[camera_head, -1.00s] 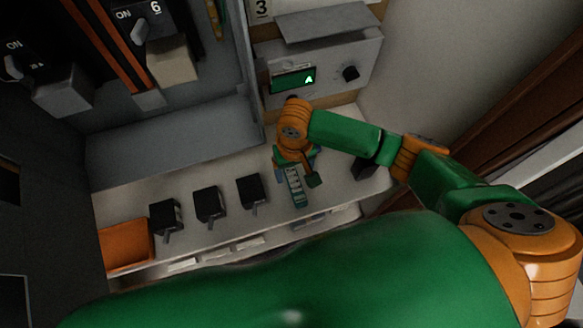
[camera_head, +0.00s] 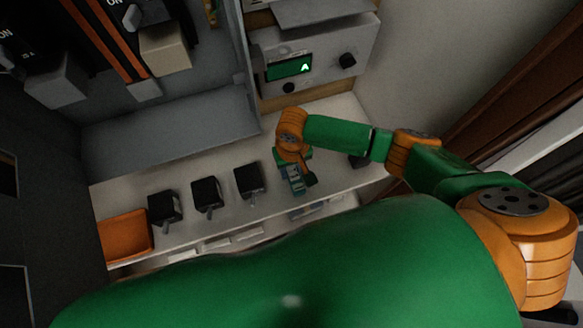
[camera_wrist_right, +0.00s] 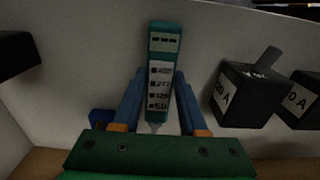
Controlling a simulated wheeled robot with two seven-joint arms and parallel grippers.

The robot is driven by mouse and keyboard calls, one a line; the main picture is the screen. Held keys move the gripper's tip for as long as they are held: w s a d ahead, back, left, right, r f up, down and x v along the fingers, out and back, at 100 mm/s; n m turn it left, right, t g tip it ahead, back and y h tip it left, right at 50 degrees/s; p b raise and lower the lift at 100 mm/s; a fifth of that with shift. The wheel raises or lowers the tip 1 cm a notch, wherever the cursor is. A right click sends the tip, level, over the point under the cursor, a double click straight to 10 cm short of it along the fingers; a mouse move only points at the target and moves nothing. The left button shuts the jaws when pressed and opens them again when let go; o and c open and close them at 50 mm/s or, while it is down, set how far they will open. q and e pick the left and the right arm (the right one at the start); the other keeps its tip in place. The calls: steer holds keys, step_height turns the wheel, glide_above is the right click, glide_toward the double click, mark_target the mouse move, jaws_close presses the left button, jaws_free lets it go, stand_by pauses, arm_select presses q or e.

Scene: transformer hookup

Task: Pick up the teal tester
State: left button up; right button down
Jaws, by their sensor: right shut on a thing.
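The teal tester (camera_wrist_right: 163,65) stands out between the fingers in the right wrist view, its white label with printed numbers facing the camera. My right gripper (camera_wrist_right: 159,95) is shut on it, one blue finger on each side. In the head view the tester (camera_head: 295,178) shows small below my right gripper (camera_head: 296,168), over the white shelf. I cannot tell whether the tester touches the shelf. My left gripper is not in view.
Three black blocks (camera_head: 206,195) stand in a row on the white shelf (camera_head: 330,183), left of my gripper. An orange tray (camera_head: 125,236) is at the left end. A grey box with a green display (camera_head: 289,67) stands behind. Another dark block (camera_head: 359,161) lies to the right.

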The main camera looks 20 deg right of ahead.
steer(key=shift+r, duration=0.1)
steer(key=shift+r, duration=0.35)
steer(key=s+a+r+p, duration=0.2)
steer(key=s+r+p, duration=0.2)
steer(key=s+r, duration=0.8)
steer(key=shift+s, duration=0.95)
